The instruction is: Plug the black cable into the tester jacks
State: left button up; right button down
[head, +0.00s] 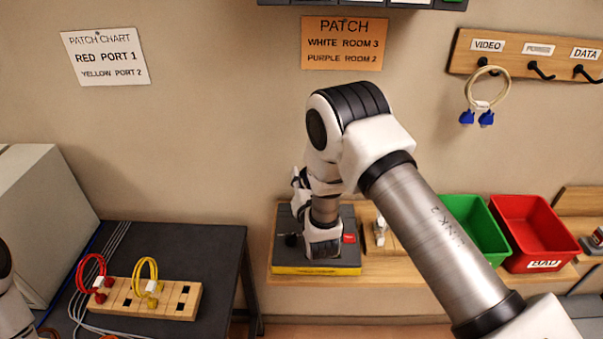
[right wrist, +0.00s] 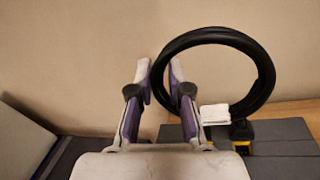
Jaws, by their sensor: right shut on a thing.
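The black cable (right wrist: 262,68) is a coiled loop with a white tag (right wrist: 213,114) in the right wrist view. My right gripper (right wrist: 160,84) is shut on the left side of this loop. A black end (right wrist: 240,129) hangs below the tag, with a yellow part close under it; I cannot tell whether it touches anything. The tester (head: 287,257) is a dark box with a yellow base in the head view. A red part (head: 349,238) and a black part (head: 291,240) show on it. My right arm hides most of its middle, and the cable is hidden there. My left gripper is out of view.
A wooden block (head: 180,306) with red and yellow cables stands on the dark table (head: 200,240) at left. Green (head: 470,225) and red (head: 528,228) bins stand right of the tester. A cream cable (head: 470,92) with blue plugs hangs from the hook rack.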

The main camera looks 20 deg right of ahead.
jog(key=shift+f, duration=0.3)
jog(key=shift+s+a+r, duration=0.1)
jog(key=shift+s+r, duration=0.3)
jog(key=shift+s, duration=0.1)
jog(key=shift+w+f, duration=0.25)
jog(key=shift+w, duration=0.1)
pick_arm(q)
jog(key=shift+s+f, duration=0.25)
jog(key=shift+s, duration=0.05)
pick_arm(e)
jog(key=shift+s+r, duration=0.15)
jog(key=shift+s, duration=0.05)
pick_arm(q)
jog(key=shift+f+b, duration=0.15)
jog(key=shift+b, duration=0.15)
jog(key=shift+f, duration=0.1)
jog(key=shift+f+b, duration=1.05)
jog(key=shift+b, duration=0.15)
pick_arm(e)
jog(key=shift+f, duration=1.05)
